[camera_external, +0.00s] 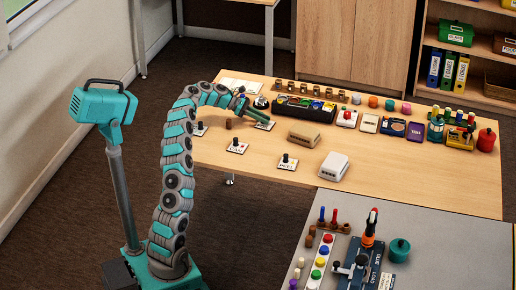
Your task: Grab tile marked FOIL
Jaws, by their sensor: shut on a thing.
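My gripper (262,117) reaches over the wooden table and is shut on the dark knob of a white tile (264,126). The lettering on this tile is too small and covered to read, so I cannot tell if it is FOIL. The tile is at or just above the tabletop; I cannot tell which. Another knobbed tile (238,149), seeming to read CAN, lies in front of it. A tile (287,165) that seems to read PEEL lies further right.
On the wooden table (430,180), a tan box (303,135) and a white box (333,167) stand right of the tiles. A black tray (304,109) of coloured items is behind. A small brown cylinder (228,123) stands near my arm. A grey table (450,250) is in front.

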